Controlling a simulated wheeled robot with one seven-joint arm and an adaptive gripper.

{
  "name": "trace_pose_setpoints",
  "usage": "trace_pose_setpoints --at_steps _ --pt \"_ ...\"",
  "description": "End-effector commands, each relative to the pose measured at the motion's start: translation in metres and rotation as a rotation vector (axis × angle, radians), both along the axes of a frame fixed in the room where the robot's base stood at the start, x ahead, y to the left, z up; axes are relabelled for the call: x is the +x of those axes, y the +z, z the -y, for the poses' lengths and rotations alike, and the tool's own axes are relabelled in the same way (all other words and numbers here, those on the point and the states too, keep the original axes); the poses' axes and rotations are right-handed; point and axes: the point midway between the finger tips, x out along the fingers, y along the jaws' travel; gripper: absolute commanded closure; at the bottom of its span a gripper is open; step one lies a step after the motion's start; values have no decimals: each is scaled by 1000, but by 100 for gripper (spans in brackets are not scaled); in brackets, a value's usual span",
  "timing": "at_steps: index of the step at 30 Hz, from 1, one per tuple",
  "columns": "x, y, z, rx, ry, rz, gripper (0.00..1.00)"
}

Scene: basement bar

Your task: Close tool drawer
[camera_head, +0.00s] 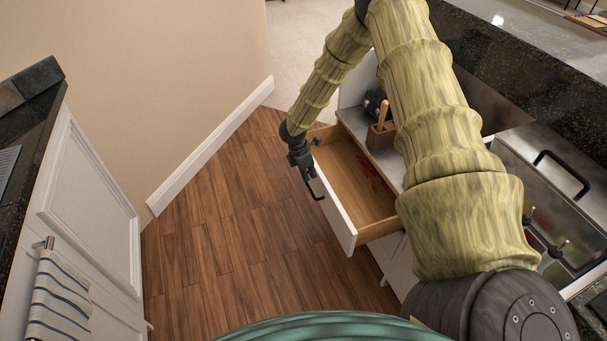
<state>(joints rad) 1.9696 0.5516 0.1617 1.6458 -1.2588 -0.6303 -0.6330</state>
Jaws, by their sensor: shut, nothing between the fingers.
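The tool drawer (362,190) is pulled out from a white cabinet below the counter, right of the middle in the head view. Its inside is bare wood, with a small red item (374,180) lying toward the back. Its white front (335,212) faces left, with a dark handle on it. My gripper (312,178) is shut and empty, pointing down at the drawer's front near the handle. I cannot tell whether it touches the front or the handle. My arm covers the right part of the drawer and cabinet.
A grey counter (390,158) above the drawer holds a wooden block with a handle (381,128). A sink (555,215) is at the right. White cabinets with a striped towel (58,290) stand at the left. The wooden floor (235,220) between is clear.

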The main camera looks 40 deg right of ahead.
Motion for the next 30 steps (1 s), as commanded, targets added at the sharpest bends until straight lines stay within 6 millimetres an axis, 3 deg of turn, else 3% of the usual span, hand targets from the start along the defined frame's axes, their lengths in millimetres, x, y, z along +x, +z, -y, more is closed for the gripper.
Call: trace_pose_setpoints --at_steps 19,23,30 --pt "-2 1 12 1 -2 2 100" --pt "-7 2 30 -1 -3 0 100" --pt "-20 3 83 -2 -4 0 100"
